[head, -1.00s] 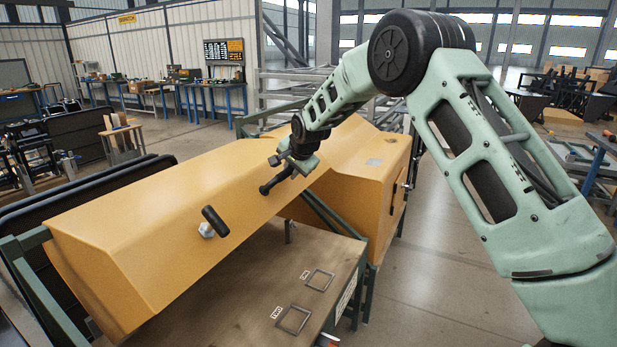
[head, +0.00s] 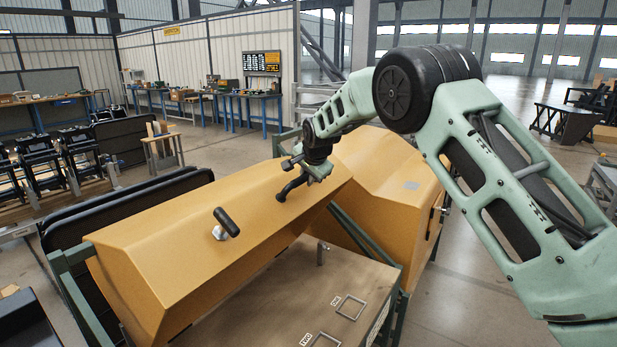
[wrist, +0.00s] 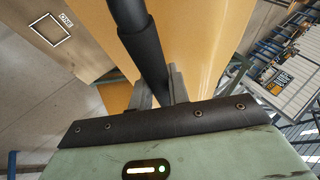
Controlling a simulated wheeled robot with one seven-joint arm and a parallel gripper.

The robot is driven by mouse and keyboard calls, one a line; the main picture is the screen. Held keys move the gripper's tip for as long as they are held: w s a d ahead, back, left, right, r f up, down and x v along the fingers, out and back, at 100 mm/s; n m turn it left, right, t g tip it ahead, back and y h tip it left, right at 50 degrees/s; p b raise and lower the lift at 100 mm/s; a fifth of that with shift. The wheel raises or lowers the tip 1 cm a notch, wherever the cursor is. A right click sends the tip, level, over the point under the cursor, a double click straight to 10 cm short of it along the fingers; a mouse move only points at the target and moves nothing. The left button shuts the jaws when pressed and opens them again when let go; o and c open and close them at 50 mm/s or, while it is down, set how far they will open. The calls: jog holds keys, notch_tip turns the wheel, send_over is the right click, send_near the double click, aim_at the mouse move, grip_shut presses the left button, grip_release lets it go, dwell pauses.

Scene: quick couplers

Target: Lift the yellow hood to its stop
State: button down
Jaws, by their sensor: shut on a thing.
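The yellow hood (head: 190,266) is a long folded panel, raised and tilted above a wooden-topped bench (head: 300,290). A black T-shaped handle (head: 226,222) on a pale mount sticks out of its front face. My gripper (head: 300,180) is at the hood's right part, at a second black handle (head: 289,188). In the wrist view my gripper (wrist: 160,92) is shut on this dark bar (wrist: 143,50), with the yellow hood behind it. The fingertips are small and partly hidden in the head view.
A second yellow housing (head: 385,180) stands right behind the hood. Green frame posts (head: 75,275) flank the bench. Square outlines with labels (head: 349,307) mark the bench top. Open floor (head: 500,280) lies to the right.

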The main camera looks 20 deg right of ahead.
jog(key=c, duration=1.6)
grip_release()
jog(key=shift+w+a+r, duration=0.3)
jog(key=shift+w+r, duration=0.05)
jog(key=shift+r, duration=0.15)
jog(key=shift+o, duration=1.3)
jog(key=shift+w+a+f, duration=0.1)
jog(key=shift+w+f, duration=0.05)
jog(key=shift+f, duration=0.15)
jog(key=shift+s, duration=0.2)
jog(key=b+v, duration=0.3)
jog(key=v, duration=1.4)
jog(key=shift+b, duration=0.3)
jog(key=shift+s, duration=0.15)
